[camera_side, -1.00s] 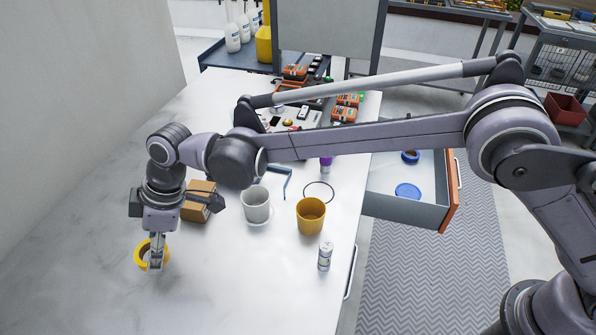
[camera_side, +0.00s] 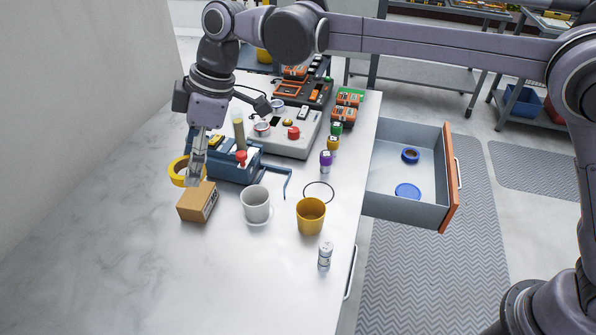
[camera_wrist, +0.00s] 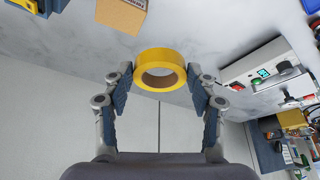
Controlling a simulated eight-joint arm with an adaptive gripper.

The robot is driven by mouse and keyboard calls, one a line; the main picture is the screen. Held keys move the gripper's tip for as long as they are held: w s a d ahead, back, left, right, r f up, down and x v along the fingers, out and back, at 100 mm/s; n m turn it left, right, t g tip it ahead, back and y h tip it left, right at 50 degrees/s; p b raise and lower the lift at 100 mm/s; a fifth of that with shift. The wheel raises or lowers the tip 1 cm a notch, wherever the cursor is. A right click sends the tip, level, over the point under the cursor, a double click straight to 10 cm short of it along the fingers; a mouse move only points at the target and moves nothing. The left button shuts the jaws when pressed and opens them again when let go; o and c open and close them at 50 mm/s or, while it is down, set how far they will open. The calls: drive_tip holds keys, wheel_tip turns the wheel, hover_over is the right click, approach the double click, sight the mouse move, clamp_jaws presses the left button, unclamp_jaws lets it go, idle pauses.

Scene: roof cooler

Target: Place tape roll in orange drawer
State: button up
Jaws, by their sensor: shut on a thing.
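A yellow tape roll (camera_side: 178,172) is held by my gripper (camera_side: 194,178) above the table, behind and left of the small cardboard box. In the wrist view the tape roll (camera_wrist: 160,57) sits between the two fingertips (camera_wrist: 160,80), gripped across its outer sides. The orange-fronted drawer (camera_side: 448,180) stands open at the right of the table. Inside it lie a dark blue ring-shaped roll (camera_side: 410,155) and a flat blue disc (camera_side: 407,191), with bare floor around them.
A grey control box (camera_side: 290,130) is behind. The front-left tabletop is clear.

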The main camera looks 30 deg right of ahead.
wheel_tip(320, 180, up, 5)
drive_tip(key=w+d+m+t, duration=0.1)
drive_tip(key=w+d+m, duration=0.45)
drive_tip(key=d, duration=0.75)
drive_tip(key=m+t+h, duration=0.3)
drive_tip(key=m+h, duration=0.2)
drive_tip(key=m, duration=0.7)
hover_over(397, 175)
drive_tip(key=s, duration=0.1)
wheel_tip(397, 175, down, 27)
drive_tip(key=shift+g, duration=0.3)
drive_tip(key=shift+s+f, duration=0.15)
drive_tip(key=shift+f, duration=5.2)
drive_tip(key=shift+f, duration=0.1)
